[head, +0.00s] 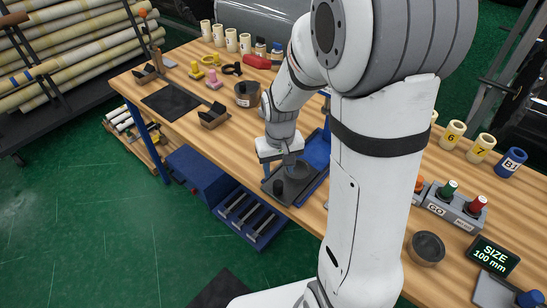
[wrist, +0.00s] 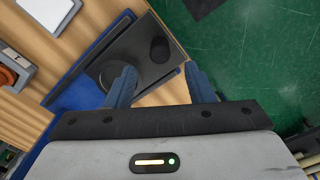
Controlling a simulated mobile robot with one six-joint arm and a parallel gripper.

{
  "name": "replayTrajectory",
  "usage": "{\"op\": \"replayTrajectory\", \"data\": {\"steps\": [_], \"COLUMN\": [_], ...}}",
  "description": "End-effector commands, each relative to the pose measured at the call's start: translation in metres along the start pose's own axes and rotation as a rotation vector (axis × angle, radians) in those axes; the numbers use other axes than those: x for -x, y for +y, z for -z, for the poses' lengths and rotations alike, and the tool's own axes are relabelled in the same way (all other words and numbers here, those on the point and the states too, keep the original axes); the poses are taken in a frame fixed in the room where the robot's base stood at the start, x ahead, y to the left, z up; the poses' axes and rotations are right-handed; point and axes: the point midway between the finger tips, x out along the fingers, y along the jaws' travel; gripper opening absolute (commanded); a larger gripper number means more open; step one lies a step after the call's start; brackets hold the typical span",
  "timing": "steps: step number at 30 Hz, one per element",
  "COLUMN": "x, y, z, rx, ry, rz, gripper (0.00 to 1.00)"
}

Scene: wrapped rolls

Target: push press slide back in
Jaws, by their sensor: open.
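The press (head: 317,152) has a blue frame and base at the table's front edge, partly hidden by my arm. Its dark slide (head: 297,190) lies drawn out toward that edge, with a round dark seat and an upright black knob (head: 277,187). In the wrist view the slide (wrist: 140,42) shows beyond the fingers, with the knob (wrist: 160,48) near its outer end and the round seat (wrist: 108,76) by the left finger. My gripper (wrist: 160,78) is open and empty above the slide. It also shows in the head view (head: 288,163). Contact with the slide cannot be told.
A button box (head: 452,207) and a size display (head: 493,255) stand at the right. A dark round cup (head: 427,247) is on the near table.

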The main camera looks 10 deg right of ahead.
Motion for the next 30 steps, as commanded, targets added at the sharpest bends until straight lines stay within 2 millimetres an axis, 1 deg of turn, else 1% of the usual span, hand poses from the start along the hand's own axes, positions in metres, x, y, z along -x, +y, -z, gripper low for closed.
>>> {"op": "replayTrajectory", "data": {"steps": [5, 8, 15, 18, 24, 30], "x": [-0.011, -0.024, -0.060, -0.072, -0.083, -0.084], "y": [0.000, 0.001, 0.001, 0.001, 0.001, 0.001], "z": [0.005, 0.005, 0.004, 0.004, 0.004, 0.004], "rx": [0.001, 0.001, 0.001, 0.000, 0.000, -0.001], "ry": [-0.014, -0.016, -0.016, -0.014, -0.011, -0.010], "rz": [0.001, 0.001, 0.001, 0.001, 0.001, 0.001], "gripper": [0.49, 0.49, 0.49, 0.49, 0.49, 0.49]}}
